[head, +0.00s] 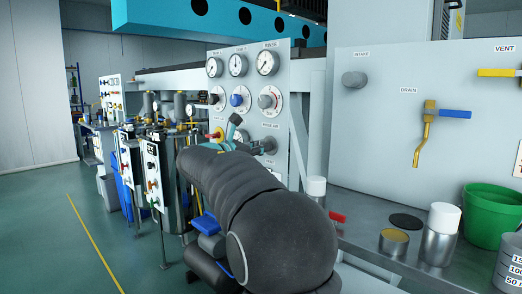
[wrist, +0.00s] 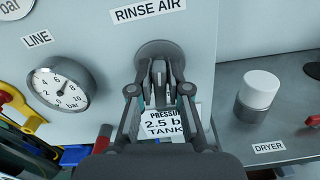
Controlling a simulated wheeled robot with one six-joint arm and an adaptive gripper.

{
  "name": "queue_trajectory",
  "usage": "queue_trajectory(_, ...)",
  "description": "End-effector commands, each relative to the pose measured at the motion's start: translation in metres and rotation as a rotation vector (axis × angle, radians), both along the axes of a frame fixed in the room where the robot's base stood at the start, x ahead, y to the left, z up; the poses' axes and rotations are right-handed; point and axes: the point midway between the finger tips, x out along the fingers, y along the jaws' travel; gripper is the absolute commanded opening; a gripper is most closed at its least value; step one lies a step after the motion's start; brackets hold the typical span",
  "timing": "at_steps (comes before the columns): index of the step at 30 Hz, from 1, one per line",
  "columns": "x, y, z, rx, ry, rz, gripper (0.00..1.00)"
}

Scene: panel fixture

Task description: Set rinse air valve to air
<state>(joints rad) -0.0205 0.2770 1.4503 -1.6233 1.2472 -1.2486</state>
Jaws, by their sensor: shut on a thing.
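The rinse air valve is a grey round knob (wrist: 160,50) on the pale panel, right under the RINSE AIR label (wrist: 150,11) in the wrist view. In the head view it (head: 269,146) sits low on the gauge panel, partly behind my arm. My gripper (wrist: 159,74) is shut on the valve's handle, with its two fingers close together in front of the round base. The handle itself is mostly hidden between the fingers, so its exact setting cannot be told. The gripper also shows in the head view (head: 252,147), at the valve.
A LINE gauge (wrist: 58,85) is left of the valve. A white-capped bottle (wrist: 258,90) stands on the grey bench to the right. In the head view, a green bucket (head: 488,215) and a drain valve with blue lever (head: 455,114) are further right.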

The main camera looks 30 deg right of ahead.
Motion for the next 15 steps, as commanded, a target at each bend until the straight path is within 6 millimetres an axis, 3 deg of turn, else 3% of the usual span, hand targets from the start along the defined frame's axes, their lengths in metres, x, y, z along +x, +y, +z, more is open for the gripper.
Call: queue_trajectory(15, -0.0023, -0.0008, -0.0044, 0.162, -0.449, 0.000, 0.00)
